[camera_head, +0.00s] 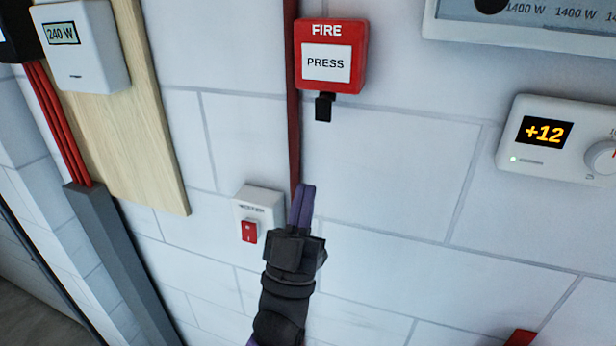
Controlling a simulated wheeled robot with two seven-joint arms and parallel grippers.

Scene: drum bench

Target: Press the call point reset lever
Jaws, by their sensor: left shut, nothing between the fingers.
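The red fire call point (330,30) is mounted on the white block wall, with a white plate reading PRESS. A small black reset lever (323,107) hangs from its underside. My left gripper (302,190) is shut and empty, its purple fingers pointing up the wall. It is below the lever and slightly to its left in the picture, apart from it. It overlaps the right edge of a white switch box in this view. How far the fingertips are from the wall is hard to tell. My right gripper is not in view.
The white switch box (258,208) has a red rocker. A +12 thermostat (560,140) is at the right, a 240 W meter (82,45) on a wooden board (125,135) at the left. A red conduit runs down behind the call point. Bare wall lies right of my gripper.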

